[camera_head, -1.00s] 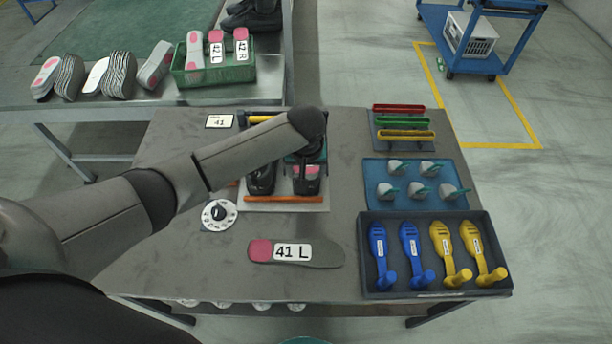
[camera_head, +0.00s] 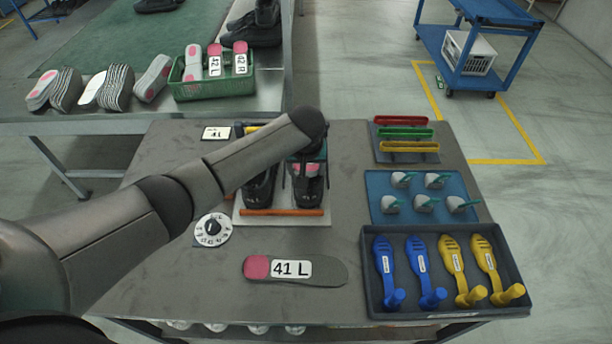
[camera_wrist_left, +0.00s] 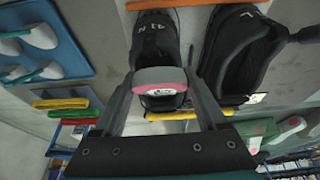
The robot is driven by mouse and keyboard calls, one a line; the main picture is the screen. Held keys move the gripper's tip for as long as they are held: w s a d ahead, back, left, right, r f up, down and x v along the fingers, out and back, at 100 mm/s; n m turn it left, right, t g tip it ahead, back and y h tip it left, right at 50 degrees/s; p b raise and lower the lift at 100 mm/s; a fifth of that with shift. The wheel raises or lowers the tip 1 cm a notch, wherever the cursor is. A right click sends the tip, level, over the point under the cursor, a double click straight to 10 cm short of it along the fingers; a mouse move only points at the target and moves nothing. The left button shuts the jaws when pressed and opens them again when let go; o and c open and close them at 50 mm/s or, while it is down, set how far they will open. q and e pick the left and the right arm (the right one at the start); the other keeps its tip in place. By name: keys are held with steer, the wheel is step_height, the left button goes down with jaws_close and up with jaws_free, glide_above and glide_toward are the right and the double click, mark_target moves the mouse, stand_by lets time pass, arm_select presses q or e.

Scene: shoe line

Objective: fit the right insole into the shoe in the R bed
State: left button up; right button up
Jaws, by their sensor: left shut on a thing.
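The right shoe (camera_head: 309,190) is black and stands in the right-hand bed of the fixture (camera_head: 240,216); it also shows in the wrist view (camera_wrist_left: 153,38). My left gripper (camera_wrist_left: 161,86) is shut on an insole (camera_wrist_left: 160,76), grey with a pink end. The insole is at this shoe's opening, and how far it reaches inside is hidden. In the head view my wrist covers the far part of the shoe, and some pink shows at its opening. The left shoe (camera_head: 258,188) stands beside it. The left insole, marked 41 L (camera_head: 292,269), lies flat on the table. My right gripper is out of view.
An orange bar (camera_head: 281,212) runs along the fixture's near edge. A size dial (camera_head: 212,230) sits front left of it. To the right are a dark tray (camera_head: 445,312) of blue and yellow tools, a blue mat (camera_head: 380,208) and a rack of coloured bars (camera_head: 408,158).

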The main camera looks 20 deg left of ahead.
arm_select(q)
steer(key=shift+w+a+f+b, duration=0.15)
steer(key=shift+w+f+b, duration=0.05)
steer(key=shift+w+b, duration=0.2)
steer(key=shift+w+a+f+b, duration=0.1)
steer(key=shift+w+f+b, duration=0.15)
steer(key=shift+w, duration=0.25)
steer(key=shift+f+t, duration=0.35)
steer(key=shift+t, duration=0.05)
steer(key=shift+s+f+t, duration=0.2)
steer(key=shift+t, duration=0.1)
steer(key=shift+f, duration=0.1)
